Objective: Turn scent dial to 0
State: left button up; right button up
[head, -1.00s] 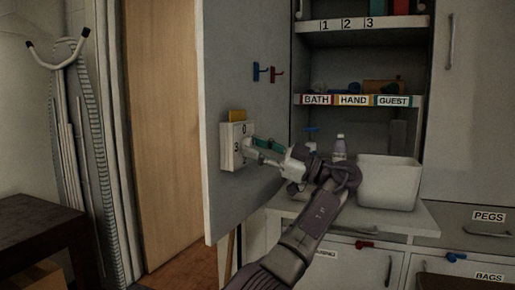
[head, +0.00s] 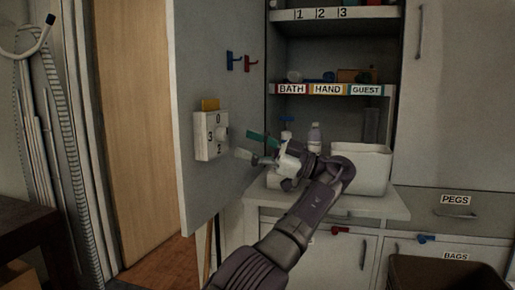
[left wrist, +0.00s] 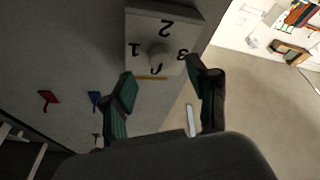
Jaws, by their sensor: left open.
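The scent dial (head: 221,134) is a pale round knob on a white box on the inside of the open cabinet door. In the head view the box shows 0 at top, 3 at left and 2 at bottom. In the left wrist view the knob (left wrist: 159,55) appears upside down, with 1, 2 and 3 around it and 0 partly covered by it. I cannot tell which number the knob points to. My left gripper (head: 247,144) is open and empty, its green-padded fingers just right of the knob and apart from it. My right gripper is not in view.
The grey door (head: 205,60) carries a blue hook (head: 234,61) and a red hook (head: 250,63). A white bin (head: 362,165) and a bottle (head: 315,137) stand on the counter (head: 385,205) near my left arm. Labelled shelves are behind.

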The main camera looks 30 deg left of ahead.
pick_arm(q)
jog(key=shift+v, duration=1.4)
jog(key=shift+s+f, duration=0.1)
